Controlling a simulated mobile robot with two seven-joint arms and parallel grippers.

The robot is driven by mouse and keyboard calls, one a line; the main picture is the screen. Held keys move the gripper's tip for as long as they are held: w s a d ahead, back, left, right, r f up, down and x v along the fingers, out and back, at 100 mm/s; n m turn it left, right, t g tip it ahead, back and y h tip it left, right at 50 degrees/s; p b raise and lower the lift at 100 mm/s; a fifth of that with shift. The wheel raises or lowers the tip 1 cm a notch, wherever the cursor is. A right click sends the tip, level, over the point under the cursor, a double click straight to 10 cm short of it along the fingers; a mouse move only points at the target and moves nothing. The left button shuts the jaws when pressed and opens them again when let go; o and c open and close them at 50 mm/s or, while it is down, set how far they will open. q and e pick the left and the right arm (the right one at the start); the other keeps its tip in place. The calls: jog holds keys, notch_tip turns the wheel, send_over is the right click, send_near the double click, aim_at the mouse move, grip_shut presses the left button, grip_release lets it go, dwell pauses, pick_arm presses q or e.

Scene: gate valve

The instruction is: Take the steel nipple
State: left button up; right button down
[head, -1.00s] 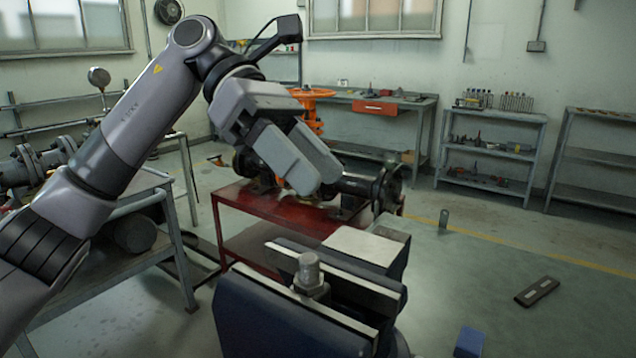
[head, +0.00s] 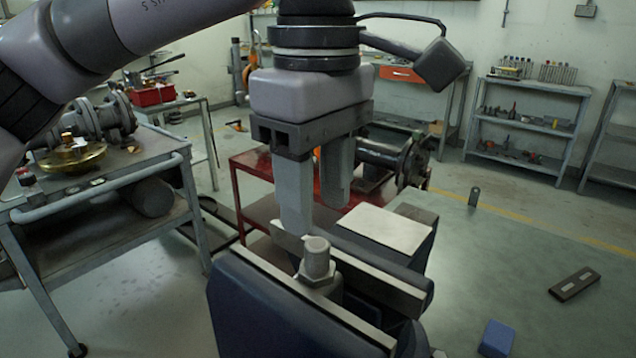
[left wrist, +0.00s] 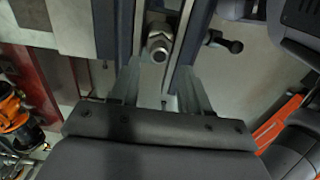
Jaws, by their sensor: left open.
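The steel nipple (head: 317,258), a short grey cylinder above a hex section, stands upright between the jaws of the blue vise (head: 265,315). Its lower part is hidden in the vise. My left gripper (head: 317,217) points down just behind and above the nipple, open, with nothing between its fingers. In the left wrist view the nipple (left wrist: 158,48) shows end-on beyond the open fingers of my left gripper (left wrist: 160,75), roughly centred between them. The fingers look apart from it. My right gripper is not in view.
The green bench top (head: 480,260) holds a dark flat bar (head: 574,284), a blue block (head: 497,338) and a small upright tag (head: 474,196). A red table (head: 250,190) stands behind the vise. A grey trolley (head: 110,200) with a brass flanged part stands left.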

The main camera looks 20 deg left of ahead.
aim_at(317, 243)
pick_arm(q)
notch_tip(317, 243, down, 3)
jog(key=shift+f+b, duration=0.1)
jog(key=shift+b, duration=1.05)
jog(key=shift+f+b, duration=0.4)
jog(key=shift+f, duration=0.75)
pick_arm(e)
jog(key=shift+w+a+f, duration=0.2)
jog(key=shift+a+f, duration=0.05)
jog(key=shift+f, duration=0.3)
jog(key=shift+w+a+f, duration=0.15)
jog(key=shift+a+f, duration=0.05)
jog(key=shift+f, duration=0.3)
pick_arm(q)
jog(key=shift+r, duration=0.1)
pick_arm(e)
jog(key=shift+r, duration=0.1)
pick_arm(q)
grip_shut()
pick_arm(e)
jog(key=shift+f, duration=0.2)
